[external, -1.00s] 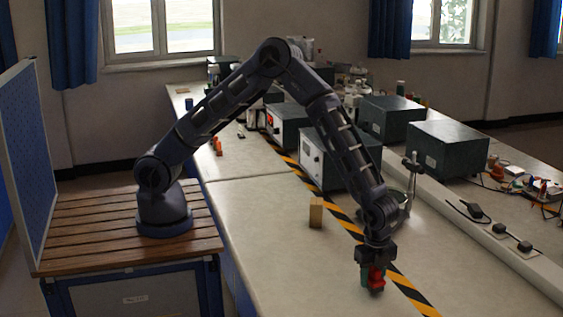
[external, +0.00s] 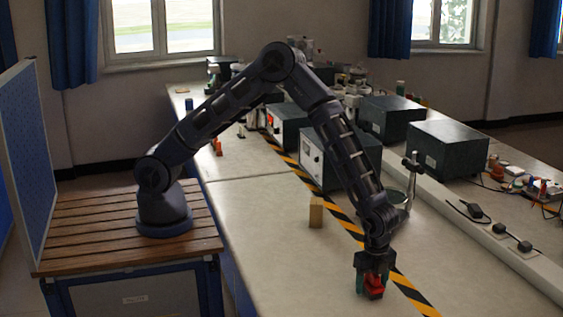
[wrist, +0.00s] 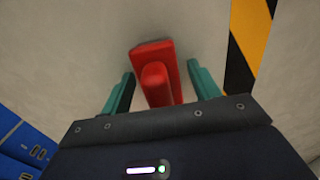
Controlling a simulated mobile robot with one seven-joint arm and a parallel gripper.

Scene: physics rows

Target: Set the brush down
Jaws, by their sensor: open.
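The brush is a red block-like piece with a raised red grip, resting on the pale bench top. It shows in the wrist view (wrist: 154,62) and in the external view (external: 374,285). My gripper (external: 373,288) is right over the brush, low at the bench. In the wrist view its two teal fingers (wrist: 162,93) stand apart, one on each side of the raised grip, with a visible gap on both sides. The brush's underside is hidden.
Black-and-yellow tape (external: 344,222) runs along the bench just right of the brush. A small wooden block (external: 316,212) stands behind and left. Dark instrument boxes (external: 447,148) and a white power rail (external: 500,240) lie farther right. Bench left of the brush is clear.

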